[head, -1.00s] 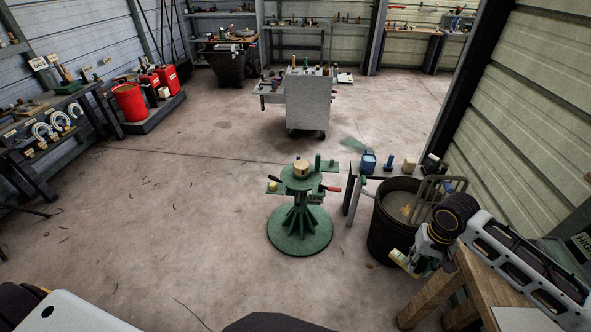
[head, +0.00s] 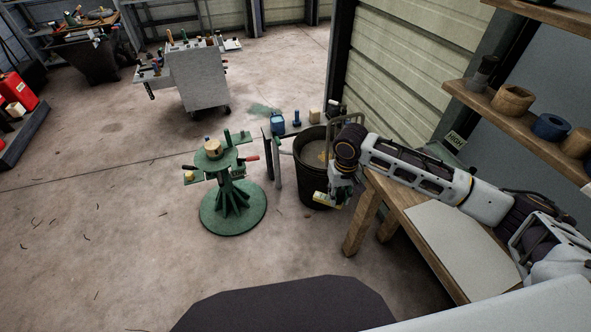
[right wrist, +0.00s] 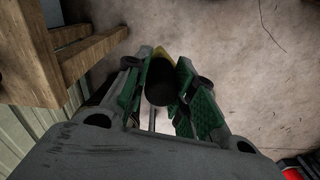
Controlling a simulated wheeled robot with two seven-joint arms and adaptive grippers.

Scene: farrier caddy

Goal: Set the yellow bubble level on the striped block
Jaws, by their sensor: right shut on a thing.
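My right gripper (head: 334,190) hangs beside the front of the wooden bench, near the dark bucket. In the right wrist view its green-padded fingers (right wrist: 160,92) are closed around a yellow thing with a dark rounded near end, which fits the yellow bubble level (right wrist: 164,55). It also shows as a small yellow patch below the gripper in the head view (head: 321,198). The fingers hide part of it. I cannot make out a block with clear stripes; a tan block (head: 213,146) sits on top of the green stand. My left gripper is not in view.
The round-based green stand (head: 233,209) is left of the dark bucket (head: 310,185). The wooden bench (head: 420,252) is at right, under shelves with several rolls (head: 512,98). A grey cabinet (head: 199,78) stands farther back.

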